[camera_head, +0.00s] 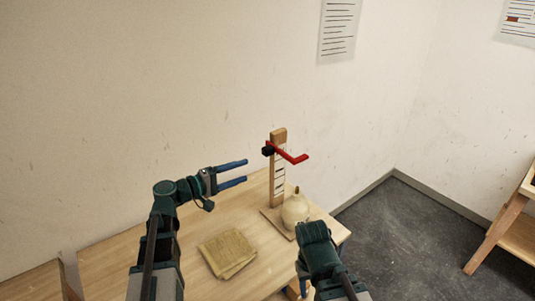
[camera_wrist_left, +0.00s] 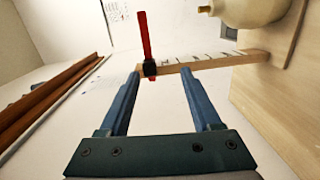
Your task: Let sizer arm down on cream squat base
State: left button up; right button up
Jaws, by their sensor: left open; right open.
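The sizer is an upright wooden post (camera_head: 278,185) with dark scale marks. Its red arm (camera_head: 290,154) sits on a black clamp (camera_head: 268,150) near the post's top, well above the cream squat base (camera_head: 295,209). The base is round with a short neck and stands beside the post. My left gripper (camera_head: 247,171) is open and empty, left of the post and pointing at it. In the left wrist view the red arm (camera_wrist_left: 145,35) and clamp lie just beyond the left fingertip, and the cream base (camera_wrist_left: 250,10) is cut off at the top. My right wrist (camera_head: 318,252) is in front of the base; its fingers hardly show.
A stack of tan sheets or cloths (camera_head: 228,252) lies on the wooden table (camera_head: 190,285). The wall rises behind the table. Another wooden piece of furniture (camera_head: 500,230) stands at the far right, with dark floor (camera_head: 400,240) between.

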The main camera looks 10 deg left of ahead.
aim_at(263, 153)
pick_arm(q)
jog(key=shift+n+t, duration=0.5)
jog(key=shift+t, duration=0.1)
jog(key=x, duration=0.4)
jog(key=w+a+r+x, duration=0.1)
jog(key=x, duration=0.7)
jog(key=shift+w+a+r, duration=0.1)
jog(key=shift+w+r, duration=0.15)
jog(key=shift+w, duration=0.2)
grip_shut()
dwell(0.6)
